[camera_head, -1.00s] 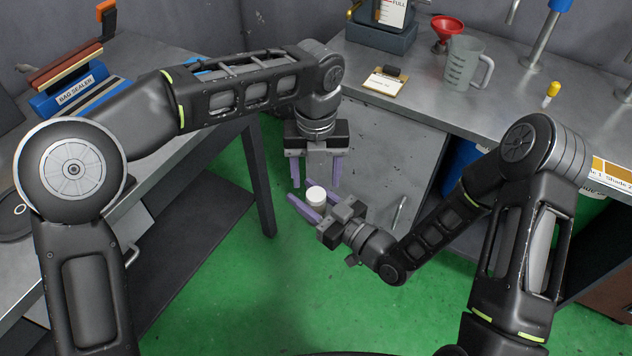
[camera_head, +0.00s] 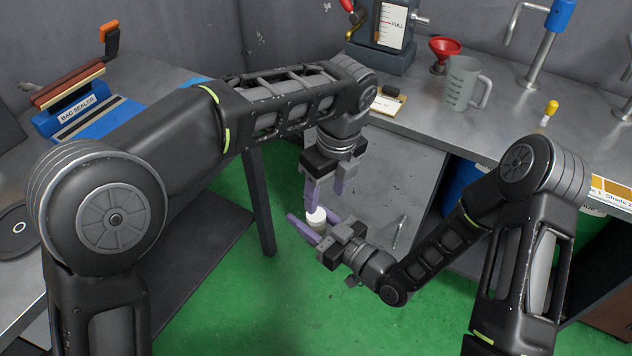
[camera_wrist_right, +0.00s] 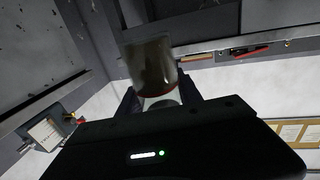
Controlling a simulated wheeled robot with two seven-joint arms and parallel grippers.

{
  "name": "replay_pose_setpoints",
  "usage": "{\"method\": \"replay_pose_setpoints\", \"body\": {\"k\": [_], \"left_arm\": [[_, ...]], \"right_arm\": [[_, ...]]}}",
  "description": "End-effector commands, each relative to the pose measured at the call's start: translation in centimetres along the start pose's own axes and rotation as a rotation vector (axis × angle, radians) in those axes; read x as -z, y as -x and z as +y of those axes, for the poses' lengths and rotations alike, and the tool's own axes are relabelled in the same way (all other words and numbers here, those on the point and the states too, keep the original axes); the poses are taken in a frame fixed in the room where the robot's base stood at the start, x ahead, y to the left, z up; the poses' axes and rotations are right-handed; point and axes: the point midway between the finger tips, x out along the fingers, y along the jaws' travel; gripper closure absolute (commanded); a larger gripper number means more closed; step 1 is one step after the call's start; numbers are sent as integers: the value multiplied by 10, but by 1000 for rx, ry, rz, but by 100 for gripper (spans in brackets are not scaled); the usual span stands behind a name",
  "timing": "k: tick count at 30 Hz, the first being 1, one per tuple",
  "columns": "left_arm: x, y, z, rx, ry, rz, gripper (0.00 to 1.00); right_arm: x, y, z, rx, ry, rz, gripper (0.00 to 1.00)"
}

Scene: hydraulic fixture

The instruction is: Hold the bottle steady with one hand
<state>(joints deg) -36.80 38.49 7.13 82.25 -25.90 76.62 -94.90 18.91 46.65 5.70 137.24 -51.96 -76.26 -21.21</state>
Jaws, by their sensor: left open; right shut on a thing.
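The bottle shows in the head view mostly as a white round cap (camera_head: 316,216), with its body hidden below. In the right wrist view the bottle (camera_wrist_right: 150,66) is a greyish, see-through cylinder with a red ring, tilted in the picture. My right gripper (camera_head: 307,219) is shut on the bottle, its purple fingers on either side, and holds it in the air over the floor. My left gripper (camera_head: 326,191) is open and points down just above the cap. One left finger overlaps the cap's edge in the picture; I cannot tell whether they touch.
A blue bag sealer (camera_head: 78,112) sits on the left bench. Green floor (camera_head: 230,290) lies open between the benches.

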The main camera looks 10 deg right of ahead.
Motion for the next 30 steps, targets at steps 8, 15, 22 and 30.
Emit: {"method": "replay_pose_setpoints", "body": {"k": [8, 15, 22, 30], "left_arm": [[-11, 9, 5, 2, 852, 24, 45], [-26, 10, 11, -27, 1587, 68, 45], [-23, 10, 9, -76, 2100, 106, 45], [-22, 10, 8, -93, 2309, 105, 45]], "right_arm": [[0, 0, 0, 0, 0, 1, 100], [0, 0, 0, 0, 0, 1, 100], [0, 0, 0, 0, 0, 1, 100], [0, 0, 0, 0, 0, 1, 100]]}}
